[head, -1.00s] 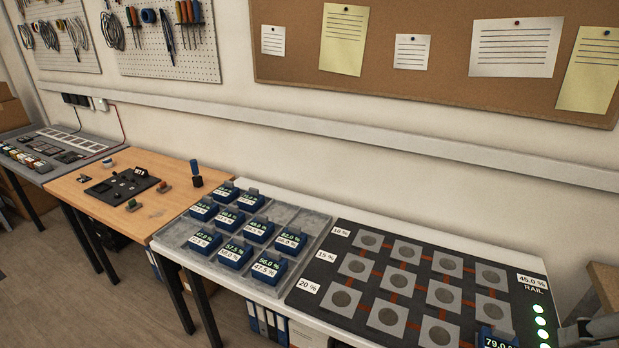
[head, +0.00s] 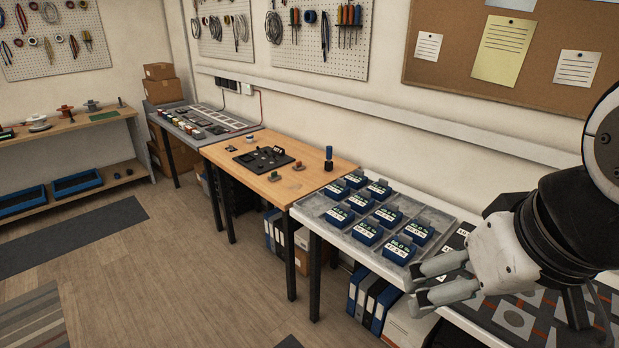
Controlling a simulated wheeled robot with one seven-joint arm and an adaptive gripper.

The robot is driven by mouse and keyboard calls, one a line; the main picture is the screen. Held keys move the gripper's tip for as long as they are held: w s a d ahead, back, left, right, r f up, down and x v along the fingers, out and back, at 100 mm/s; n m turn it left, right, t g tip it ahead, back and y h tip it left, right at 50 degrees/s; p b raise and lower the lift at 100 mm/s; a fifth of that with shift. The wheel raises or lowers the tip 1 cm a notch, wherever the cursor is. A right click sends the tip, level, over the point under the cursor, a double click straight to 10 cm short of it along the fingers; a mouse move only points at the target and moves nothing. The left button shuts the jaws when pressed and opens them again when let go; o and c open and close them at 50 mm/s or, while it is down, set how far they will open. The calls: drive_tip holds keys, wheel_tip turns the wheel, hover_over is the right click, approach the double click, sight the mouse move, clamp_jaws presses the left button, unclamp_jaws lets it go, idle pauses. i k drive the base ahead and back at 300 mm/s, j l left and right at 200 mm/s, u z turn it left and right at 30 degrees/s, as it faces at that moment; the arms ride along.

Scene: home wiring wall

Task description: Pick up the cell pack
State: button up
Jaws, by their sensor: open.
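Several blue cell packs (head: 398,251) with grey tops and white percent labels sit in rows in a grey compartment tray (head: 440,217) on the white table. The label digits are too small to read surely. I cannot tell which pack the task means. My gripper (head: 418,284) is at the right, its two grey fingers apart and pointing left, with nothing between them. In the picture it is in front of the table's near edge, just below and right of the nearest pack, and not touching any pack.
A dark board (head: 512,318) with grey square pads lies right of the tray, largely hidden by my arm. A wooden table (head: 325,177) with a black fixture (head: 262,157) stands left. Binders (head: 372,298) stand under the white table. The floor at left is open.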

sight(340, 215)
drive_tip(key=i+l+u, duration=0.2)
drive_tip(key=i+l, duration=0.2)
drive_tip(key=i+l+u, duration=0.2)
drive_tip(key=i+l, duration=0.25)
drive_tip(key=i+l+u, duration=0.2)
drive_tip(key=i+l, duration=0.2)
drive_tip(key=l, duration=0.2)
